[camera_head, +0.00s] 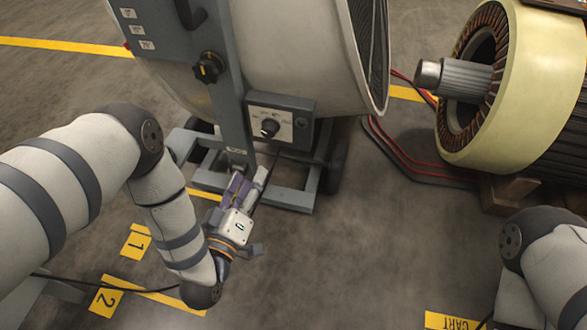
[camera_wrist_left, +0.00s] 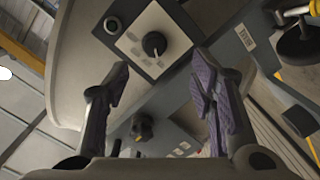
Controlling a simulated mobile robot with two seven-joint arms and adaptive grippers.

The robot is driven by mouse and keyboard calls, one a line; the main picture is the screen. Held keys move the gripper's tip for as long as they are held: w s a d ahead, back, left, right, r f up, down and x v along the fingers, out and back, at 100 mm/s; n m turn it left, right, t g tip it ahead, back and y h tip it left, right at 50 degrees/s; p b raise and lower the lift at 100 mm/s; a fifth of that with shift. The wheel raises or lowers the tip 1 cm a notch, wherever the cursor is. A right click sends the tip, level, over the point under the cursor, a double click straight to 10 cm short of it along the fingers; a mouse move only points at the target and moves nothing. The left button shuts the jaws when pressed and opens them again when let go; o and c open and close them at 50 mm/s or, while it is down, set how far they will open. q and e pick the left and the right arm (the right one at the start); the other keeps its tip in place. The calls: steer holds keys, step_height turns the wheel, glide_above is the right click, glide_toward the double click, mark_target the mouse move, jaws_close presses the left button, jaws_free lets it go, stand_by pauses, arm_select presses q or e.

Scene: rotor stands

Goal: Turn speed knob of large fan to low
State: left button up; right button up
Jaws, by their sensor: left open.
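The large fan (camera_head: 285,45) stands on a grey wheeled frame. Its control box carries a dark round speed knob (camera_head: 270,127) on a pale plate. The plate's lettering is too small to read, and I cannot tell where the knob points. In the left wrist view the speed knob (camera_wrist_left: 154,44) shows beyond the fingertips, in line with the gap between them. My left gripper (camera_head: 248,182), with purple finger pads, is open and empty below the control box, apart from the knob. It also shows in the left wrist view (camera_wrist_left: 160,82). My right gripper is out of view.
A second black and yellow knob (camera_head: 208,68) sits on the fan's upright. A large cream motor (camera_head: 520,90) with a shaft stands at the right. Red cables (camera_head: 415,160) cross the floor between. Yellow floor markings (camera_head: 137,242) lie by my left arm. The central floor is clear.

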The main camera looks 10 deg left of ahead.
mark_target(267, 134)
arm_select(q)
steer(key=shift+t, duration=0.4)
steer(key=w+b, duration=0.1)
steer(key=w, duration=0.3)
steer(key=w+b, duration=0.1)
steer(key=w, duration=0.3)
steer(key=w+b, duration=0.2)
steer(key=w, duration=0.3)
steer(key=shift+d+r, duration=0.15)
steer(key=shift+r, duration=0.2)
steer(key=shift+s, duration=0.1)
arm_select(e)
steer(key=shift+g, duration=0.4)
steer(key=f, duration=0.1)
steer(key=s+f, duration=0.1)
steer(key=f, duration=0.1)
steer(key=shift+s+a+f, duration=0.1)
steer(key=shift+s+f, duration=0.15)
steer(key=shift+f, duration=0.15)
arm_select(q)
steer(key=shift+c, duration=0.2)
steer(key=c, duration=1.1)
